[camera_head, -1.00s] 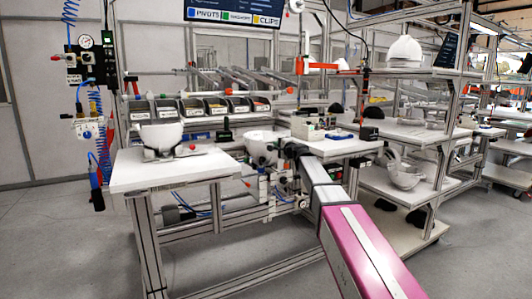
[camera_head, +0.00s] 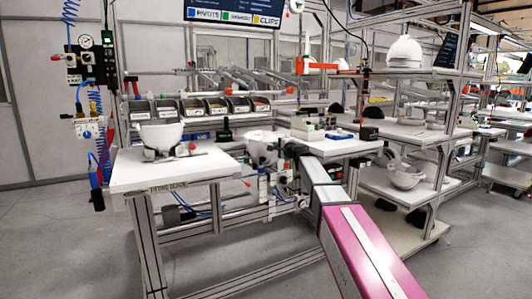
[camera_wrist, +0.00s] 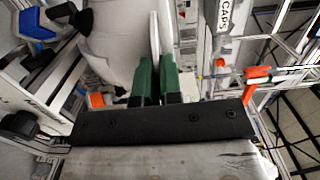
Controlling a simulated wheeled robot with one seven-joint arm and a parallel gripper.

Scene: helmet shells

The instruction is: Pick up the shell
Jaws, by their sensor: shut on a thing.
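A white helmet shell (camera_head: 261,149) is at the end of my arm in the head view, in the gap between the left table and the middle bench. In the wrist view the shell (camera_wrist: 108,38) fills the upper left, close to the fingers. My gripper (camera_wrist: 155,72) has two green fingers shut on the shell's thin rim, which passes between them. In the head view the fingers are too small and covered to make out. Another white shell (camera_head: 161,134) sits in a dark holder on the left table.
The left white table (camera_head: 140,176) has bare room around its holder. Parts bins (camera_head: 215,106) stand behind it. Small boxes (camera_head: 308,125) lie on the middle bench. A rack at the right carries more shells, one on top (camera_head: 405,51) and one low down (camera_head: 406,179).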

